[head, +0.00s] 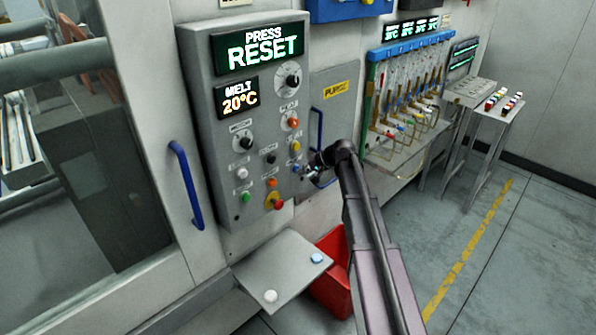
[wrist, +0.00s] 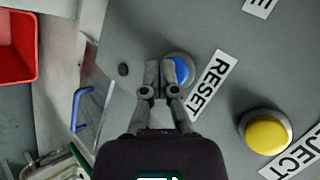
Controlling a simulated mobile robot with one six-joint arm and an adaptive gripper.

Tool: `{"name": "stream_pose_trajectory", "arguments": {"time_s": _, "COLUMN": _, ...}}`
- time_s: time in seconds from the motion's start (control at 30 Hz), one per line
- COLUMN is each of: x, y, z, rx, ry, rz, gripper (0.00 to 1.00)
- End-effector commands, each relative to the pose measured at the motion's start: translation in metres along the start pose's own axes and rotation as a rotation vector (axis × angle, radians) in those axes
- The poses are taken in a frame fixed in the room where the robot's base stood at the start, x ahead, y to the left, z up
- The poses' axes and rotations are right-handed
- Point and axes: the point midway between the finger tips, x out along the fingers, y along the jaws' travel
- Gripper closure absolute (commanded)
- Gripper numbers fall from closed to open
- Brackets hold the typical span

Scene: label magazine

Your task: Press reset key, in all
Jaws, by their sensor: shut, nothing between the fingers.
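The control panel (head: 213,130) is a grey upright box with a display (head: 262,48) that reads PRESS RESET. The blue reset key (wrist: 179,70) sits in a round collar beside a RESET label (wrist: 212,85) in the wrist view. It also shows in the head view (head: 295,169) at the panel's right edge. My gripper (wrist: 159,68) is shut and empty. Its fingertips are at the left edge of the blue key and overlap it in the picture. I cannot tell whether they touch it. In the head view my gripper (head: 308,172) is close to the panel's lower right.
A yellow key (wrist: 268,133) labelled EJECT lies beside the reset key. A red and yellow knob (head: 275,201) is lower on the panel. A shelf (head: 268,265) juts out below, with a red bin (head: 333,292) beside it. A blue handle (head: 316,140) stands to the right.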

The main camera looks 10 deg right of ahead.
Motion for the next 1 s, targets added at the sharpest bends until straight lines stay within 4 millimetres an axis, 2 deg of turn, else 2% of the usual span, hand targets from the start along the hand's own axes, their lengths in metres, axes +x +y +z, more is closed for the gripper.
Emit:
{"name": "stream_pose_trajectory", "arguments": {"time_s": 0.63, "x": 0.0012, "y": -0.0008, "z": -0.0013, "rx": 0.000, "ry": 0.001, "rz": 0.000, "gripper": 1.00}}
{"name": "stream_pose_trajectory", "arguments": {"time_s": 1.0, "x": -0.0078, "y": 0.0059, "z": 0.0056, "rx": 0.000, "ry": 0.001, "rz": 0.000, "gripper": 1.00}}
